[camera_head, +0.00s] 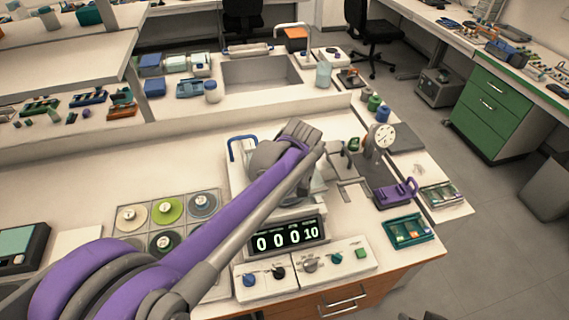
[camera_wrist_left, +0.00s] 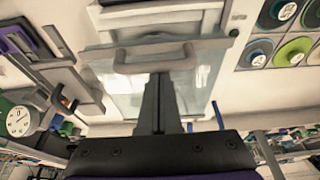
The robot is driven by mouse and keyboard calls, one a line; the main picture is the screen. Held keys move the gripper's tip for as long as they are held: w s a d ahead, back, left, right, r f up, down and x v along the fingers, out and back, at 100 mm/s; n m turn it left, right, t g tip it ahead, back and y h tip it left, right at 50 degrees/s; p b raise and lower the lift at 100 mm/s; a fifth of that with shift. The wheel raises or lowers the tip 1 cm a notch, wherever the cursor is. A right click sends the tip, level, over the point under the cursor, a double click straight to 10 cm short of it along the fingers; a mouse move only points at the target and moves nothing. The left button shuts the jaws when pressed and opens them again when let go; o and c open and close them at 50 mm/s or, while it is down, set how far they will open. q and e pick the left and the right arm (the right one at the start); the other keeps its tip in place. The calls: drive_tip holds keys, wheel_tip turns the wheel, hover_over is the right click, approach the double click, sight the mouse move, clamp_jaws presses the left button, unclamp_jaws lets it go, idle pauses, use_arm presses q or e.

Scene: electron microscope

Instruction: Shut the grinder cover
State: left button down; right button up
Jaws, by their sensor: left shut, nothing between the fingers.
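The grinder (camera_head: 288,238) stands on the bench in the head view, with a lit display. My left arm crosses over it and hides much of its cover. In the left wrist view, the clear cover (camera_wrist_left: 205,78) has a grey U-shaped handle (camera_wrist_left: 125,66). My left gripper (camera_wrist_left: 159,78) is shut and empty, with its fingertips close to the handle bar. I cannot tell whether they touch it. How far the cover stands open is unclear.
A blue handle (camera_head: 232,146) rises at the grinder's left. A tray of coloured discs (camera_head: 148,216) lies left of it. Knobs and a green button (camera_head: 361,253) line the front panel near the bench edge.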

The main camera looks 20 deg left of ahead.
use_arm(q)
drive_tip(key=shift+s+d, duration=0.6)
drive_tip(key=shift+s, duration=0.15)
drive_tip(key=shift+s+d, duration=0.55)
drive_tip(key=shift+s, duration=0.2)
drive_tip(key=v, duration=1)
drive_tip(key=shift+r+p, duration=0.35)
drive_tip(key=shift+r, duration=0.05)
drive_tip(key=shift+s, duration=0.15)
drive_tip(key=s+a+f+m+t+h, duration=0.2)
drive_tip(key=s+f+m, duration=0.5)
drive_tip(key=s+f, duration=0.6)
drive_tip(key=s, duration=0.3)
drive_tip(key=shift+s+f+t, duration=0.3)
drive_tip(key=shift+f+t, duration=0.05)
drive_tip(key=shift+t, duration=0.05)
